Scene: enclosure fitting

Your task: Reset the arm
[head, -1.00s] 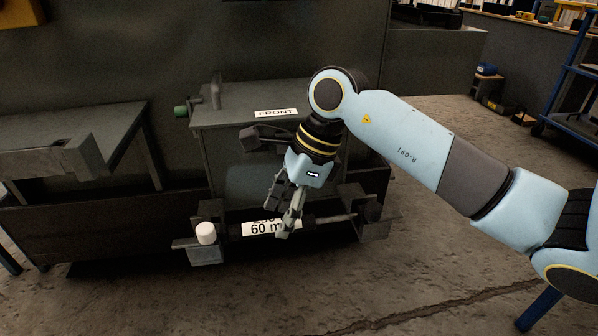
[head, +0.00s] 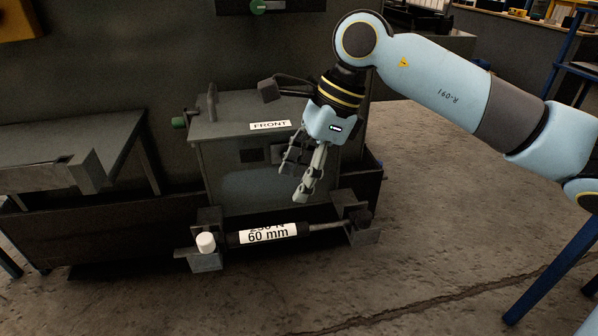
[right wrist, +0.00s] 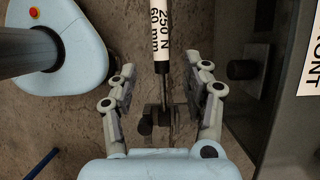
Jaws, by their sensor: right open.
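My right gripper (head: 304,180) hangs in front of the grey box marked FRONT (head: 270,126), above the labelled cylinder. In the right wrist view its two fingers (right wrist: 163,98) are spread apart with nothing held between them. The dark cylinder with a white 250 N, 60 mm label (head: 268,234) and a thin rod rests across two grey brackets, apart from the fingers. In the right wrist view the cylinder (right wrist: 158,12) lies beyond the fingertips. My left gripper is not in view.
A white cap (head: 206,242) sits at the left bracket (head: 206,262). A grey side table (head: 60,150) stands at the left.

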